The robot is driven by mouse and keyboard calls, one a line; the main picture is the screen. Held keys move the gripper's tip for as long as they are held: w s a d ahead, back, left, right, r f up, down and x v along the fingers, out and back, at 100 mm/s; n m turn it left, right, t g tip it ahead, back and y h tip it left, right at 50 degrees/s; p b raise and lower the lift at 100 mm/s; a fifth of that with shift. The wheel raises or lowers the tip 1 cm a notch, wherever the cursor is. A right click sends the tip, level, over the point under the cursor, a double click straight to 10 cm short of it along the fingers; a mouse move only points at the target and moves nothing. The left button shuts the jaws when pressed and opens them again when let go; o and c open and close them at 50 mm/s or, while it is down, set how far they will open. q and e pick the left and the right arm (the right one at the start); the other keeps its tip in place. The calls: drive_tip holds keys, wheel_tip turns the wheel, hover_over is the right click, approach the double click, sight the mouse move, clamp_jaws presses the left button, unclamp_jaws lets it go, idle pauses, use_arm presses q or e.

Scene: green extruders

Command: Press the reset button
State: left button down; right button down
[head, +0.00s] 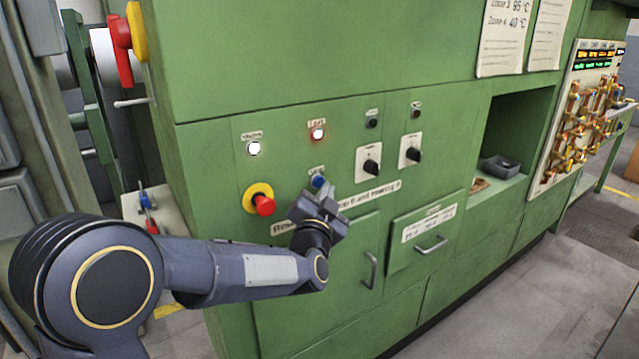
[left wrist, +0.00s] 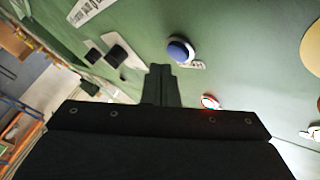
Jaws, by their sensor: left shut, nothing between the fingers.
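The blue button (head: 318,182) sits on the front panel of the green machine, below the red-lit lamp. A small label sits just above it, too small to read. In the left wrist view the blue button (left wrist: 179,50) shows as a blue cap with a white base, just beyond my fingertips. My left gripper (head: 326,196) is shut and empty, in front of the panel just below the button. In the left wrist view the shut fingers (left wrist: 160,72) point up toward the panel, a little left of the button. I cannot tell whether they touch it. My right gripper is not in view.
A red emergency stop on a yellow base (head: 263,204) is left of my gripper. A white lamp (head: 254,148), a red-lit lamp (head: 318,133) and two black knobs (head: 371,167) share the panel. Door handles (head: 371,270) protrude below. A recess (head: 510,135) holds a grey tray.

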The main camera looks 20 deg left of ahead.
use_arm(q)
drive_tip(key=shift+w+a, duration=0.3)
drive_tip(key=shift+a, duration=0.05)
drive_tip(key=shift+w+a+b, duration=0.2)
drive_tip(key=shift+a+b, duration=0.1)
idle(1.0)
drive_tip(key=shift+d, duration=0.1)
drive_tip(key=shift+s+d, duration=0.5)
drive_tip(key=shift+d, duration=0.05)
drive_tip(key=s+d, duration=0.1)
drive_tip(key=d, duration=0.1)
drive_tip(key=s+d+p, duration=0.1)
drive_tip(key=s+d, duration=0.1)
idle(0.5)
idle(0.5)
